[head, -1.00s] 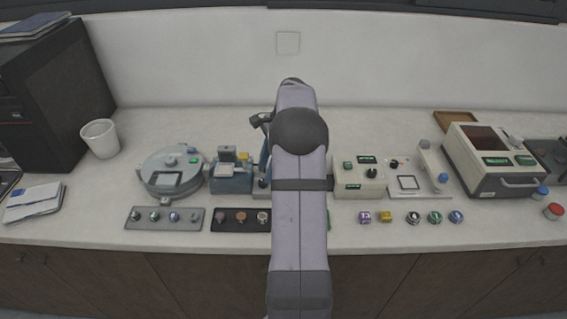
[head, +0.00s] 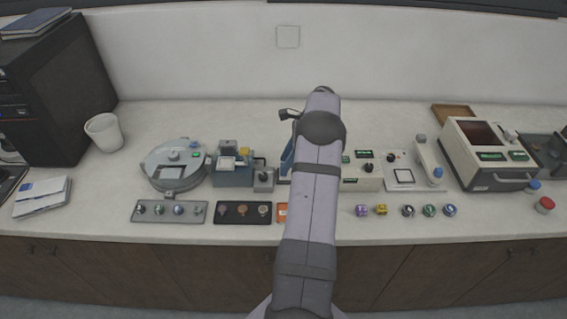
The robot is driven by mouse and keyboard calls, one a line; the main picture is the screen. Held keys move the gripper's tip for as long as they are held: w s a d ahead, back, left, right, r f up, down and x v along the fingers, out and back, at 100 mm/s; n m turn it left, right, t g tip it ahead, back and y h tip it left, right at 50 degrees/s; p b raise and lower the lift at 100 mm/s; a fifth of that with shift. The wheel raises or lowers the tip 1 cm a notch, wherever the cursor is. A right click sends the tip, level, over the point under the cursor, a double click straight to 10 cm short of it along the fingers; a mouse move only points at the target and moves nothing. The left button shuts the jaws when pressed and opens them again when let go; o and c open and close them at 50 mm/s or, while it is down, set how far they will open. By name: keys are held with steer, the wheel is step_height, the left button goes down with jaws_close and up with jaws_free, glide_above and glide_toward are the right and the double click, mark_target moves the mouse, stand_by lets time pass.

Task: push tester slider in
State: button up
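A beige tester-like unit (head: 368,178) with a dark knob and small green displays stands right of the middle, its left part hidden behind my arm. Beside it on the right is a flat light plate (head: 403,177) with a dark-framed white square. I cannot tell which part is the slider or how far in it sits. My arm rises through the middle of the head view and bends at the top. My gripper is hidden behind the arm, so its opening and contact cannot be seen.
A white pillar-like device (head: 428,160), a large cream machine (head: 487,155) and red and blue caps stand to the right. Left are a round grey machine (head: 172,165), a blue-grey device (head: 233,170) and sample trays (head: 168,211). The right front counter holds several small coloured cylinders.

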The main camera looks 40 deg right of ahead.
steer(key=shift+p+x, duration=0.3)
steer(key=shift+x, duration=1)
jaws_close()
steer(key=s+d, duration=0.8)
steer(key=shift+s+d+b, duration=0.2)
steer(key=shift+b, duration=0.1)
jaws_free()
steer(key=b+v, duration=0.2)
steer(key=v, duration=0.5)
steer(key=shift+r, duration=0.2)
